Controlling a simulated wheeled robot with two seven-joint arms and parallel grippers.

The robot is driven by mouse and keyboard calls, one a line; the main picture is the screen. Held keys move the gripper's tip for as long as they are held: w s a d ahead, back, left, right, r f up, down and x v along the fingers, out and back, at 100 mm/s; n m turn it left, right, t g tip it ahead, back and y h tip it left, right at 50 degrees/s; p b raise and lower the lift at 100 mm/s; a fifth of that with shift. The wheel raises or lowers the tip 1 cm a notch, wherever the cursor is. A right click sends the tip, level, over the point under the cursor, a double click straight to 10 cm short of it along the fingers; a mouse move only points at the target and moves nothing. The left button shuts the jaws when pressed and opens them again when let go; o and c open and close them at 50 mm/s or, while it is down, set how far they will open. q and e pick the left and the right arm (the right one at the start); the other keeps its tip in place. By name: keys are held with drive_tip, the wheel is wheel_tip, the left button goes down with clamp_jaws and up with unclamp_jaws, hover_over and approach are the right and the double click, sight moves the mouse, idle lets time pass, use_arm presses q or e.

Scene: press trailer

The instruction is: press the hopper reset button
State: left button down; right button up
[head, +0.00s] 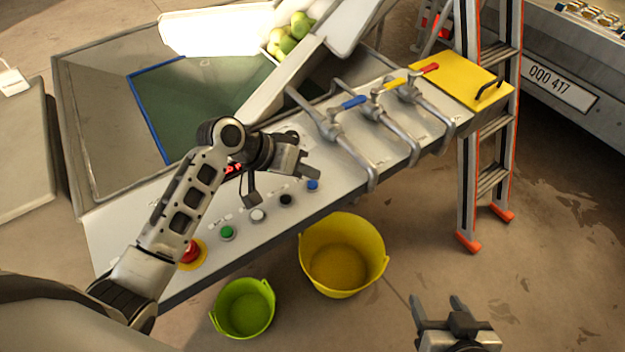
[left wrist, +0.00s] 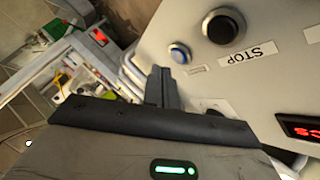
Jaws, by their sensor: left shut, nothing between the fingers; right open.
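The sloping grey control panel (head: 325,205) bears a row of buttons: a red one (head: 190,252) on a yellow ring, green (head: 227,232), white (head: 258,215), black (head: 286,200) and blue (head: 312,185). In the left wrist view the black button (left wrist: 222,27) is labelled STOP, and the blue button (left wrist: 180,53) has a label too small to read. I cannot tell which is the hopper reset. My left gripper (head: 312,165) is shut and empty, just above and beyond the blue button in the head view; its fingers (left wrist: 161,86) show apart from that button. My right gripper (head: 437,303) is open and empty at bottom right.
A red display (left wrist: 303,130) is partly hidden. Green (head: 243,308) and yellow (head: 343,255) buckets are below the panel. A ladder (head: 470,150) stands at right.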

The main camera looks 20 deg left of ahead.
use_arm(q)
wheel_tip(320, 180, up, 4)
drive_tip(key=p, duration=0.4)
drive_tip(key=shift+r, duration=0.25)
idle(0.5)
